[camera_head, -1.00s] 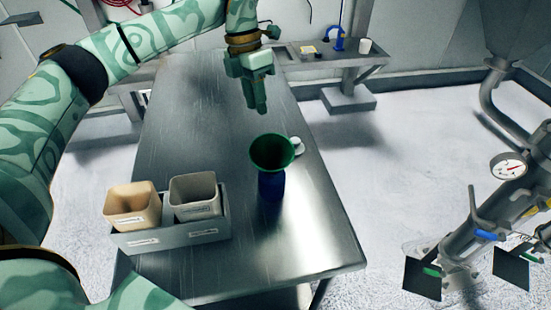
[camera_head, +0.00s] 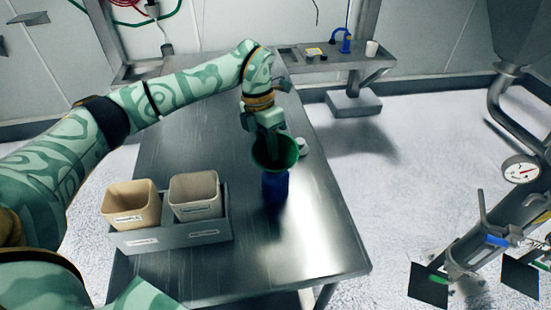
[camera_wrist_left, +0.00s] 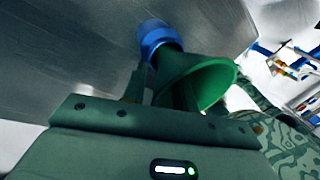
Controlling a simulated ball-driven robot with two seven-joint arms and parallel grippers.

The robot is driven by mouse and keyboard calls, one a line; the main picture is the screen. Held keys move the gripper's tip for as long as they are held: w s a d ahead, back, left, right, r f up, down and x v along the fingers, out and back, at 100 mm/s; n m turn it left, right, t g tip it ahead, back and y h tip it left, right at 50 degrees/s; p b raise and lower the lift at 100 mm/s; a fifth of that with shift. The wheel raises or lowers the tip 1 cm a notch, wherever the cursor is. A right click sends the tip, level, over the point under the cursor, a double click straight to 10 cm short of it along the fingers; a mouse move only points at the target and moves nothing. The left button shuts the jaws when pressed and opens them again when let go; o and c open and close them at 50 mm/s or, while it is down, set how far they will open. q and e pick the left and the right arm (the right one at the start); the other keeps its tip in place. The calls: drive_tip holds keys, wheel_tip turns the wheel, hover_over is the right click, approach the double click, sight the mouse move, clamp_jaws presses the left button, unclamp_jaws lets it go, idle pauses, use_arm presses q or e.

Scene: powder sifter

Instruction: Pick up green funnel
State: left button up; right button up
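The green funnel (camera_head: 288,158) sits upright in the mouth of a blue bottle (camera_head: 275,186) on the metal table. My left gripper (camera_head: 270,146) is at the funnel's far side, pointing down. In the left wrist view, its fingers (camera_wrist_left: 165,92) are apart, with one beside the funnel (camera_wrist_left: 217,83) and the other reaching into its cone, so the funnel wall lies between them. I cannot tell whether they touch the wall. The blue bottle (camera_wrist_left: 155,37) shows beyond the funnel's narrow end. My right gripper is not in view.
A grey holder (camera_head: 170,236) with a tan bin (camera_head: 131,207) and a grey-beige bin (camera_head: 195,196) stands left of the bottle on the table (camera_head: 290,252). A small white item (camera_head: 302,146) lies right of the funnel. The table's front right is clear.

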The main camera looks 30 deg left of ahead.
use_arm(q)
clamp_jaws()
